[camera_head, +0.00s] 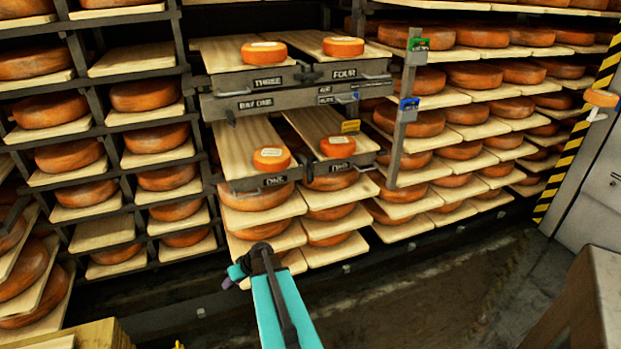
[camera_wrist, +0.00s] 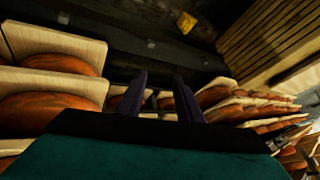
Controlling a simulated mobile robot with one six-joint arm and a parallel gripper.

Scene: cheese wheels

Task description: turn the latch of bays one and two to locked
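Bay one is a wooden board (camera_head: 240,150) with a small orange cheese wheel (camera_head: 272,158) and a front plate reading ONE (camera_head: 275,181). Bay two is the board to its right (camera_head: 308,128), with a yellow tag (camera_head: 350,126) and a plate reading TWO (camera_head: 340,166). Dark metal parts sit between the two front plates (camera_head: 306,166). I cannot tell which is a latch or how it is turned. My gripper (camera_head: 236,275) is below and in front of bay one, apart from it. In the wrist view its two dark fingers (camera_wrist: 160,85) stand apart with nothing held.
Bays THREE (camera_head: 268,84) and FOUR (camera_head: 344,74) lie above, each with a small wheel. A post (camera_head: 402,120) with green and blue boxes stands at right. Shelves of cheese wheels surround the bays. The floor (camera_head: 430,280) at right is clear; a grey block (camera_head: 590,300) stands at lower right.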

